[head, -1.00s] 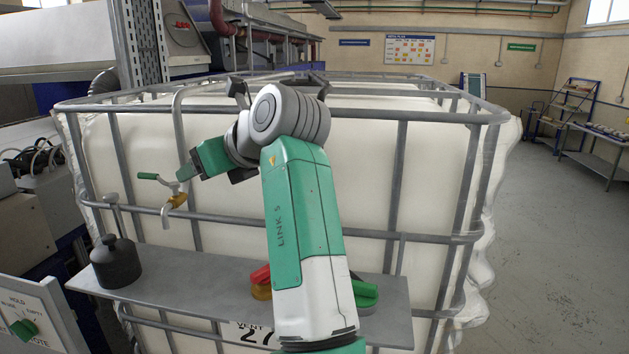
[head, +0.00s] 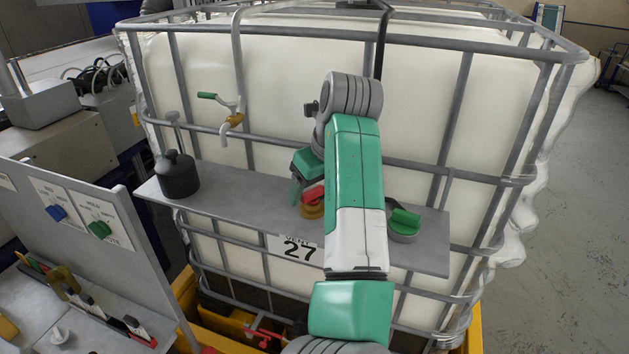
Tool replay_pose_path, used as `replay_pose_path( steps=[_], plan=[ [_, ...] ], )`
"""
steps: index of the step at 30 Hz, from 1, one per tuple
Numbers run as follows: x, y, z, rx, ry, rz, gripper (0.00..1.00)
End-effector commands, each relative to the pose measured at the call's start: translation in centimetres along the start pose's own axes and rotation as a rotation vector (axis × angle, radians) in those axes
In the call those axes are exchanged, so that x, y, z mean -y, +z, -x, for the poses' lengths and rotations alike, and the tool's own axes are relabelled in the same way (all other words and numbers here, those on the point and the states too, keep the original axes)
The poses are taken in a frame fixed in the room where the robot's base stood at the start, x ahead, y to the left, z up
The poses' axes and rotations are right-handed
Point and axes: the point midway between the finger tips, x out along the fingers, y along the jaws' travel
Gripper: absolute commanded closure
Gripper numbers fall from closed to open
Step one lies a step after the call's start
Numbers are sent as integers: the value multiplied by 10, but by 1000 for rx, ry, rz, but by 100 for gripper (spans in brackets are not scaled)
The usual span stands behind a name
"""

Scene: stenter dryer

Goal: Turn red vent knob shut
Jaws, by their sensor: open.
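The red vent knob (head: 314,195) sits on a yellow-brown round base on the grey shelf in front of the white tank. My arm partly hides it on its right. My gripper (head: 298,197) points down at the knob's left side, just above the shelf. Its jaws are open. The fingertips are small and partly hidden, and I cannot tell whether they touch the knob. A green knob (head: 405,217) on a grey base sits on the same shelf, right of my arm.
A dark weight-like canister (head: 178,174) stands at the shelf's (head: 230,200) left end. A small tap (head: 232,120) with a green lever hangs over the shelf. The tank's grey cage bars (head: 470,140) run close behind. A control panel (head: 85,225) stands at the lower left.

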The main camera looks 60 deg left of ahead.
Motion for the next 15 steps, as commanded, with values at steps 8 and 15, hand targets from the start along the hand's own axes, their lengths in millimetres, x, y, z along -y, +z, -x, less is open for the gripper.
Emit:
replay_pose_path(
  steps=[8, 15],
  plan=[
    [0, 0, -1, 0, 0, 0, 37],
    [0, 0, -1, 1, 0, 0, 74]
  ],
)
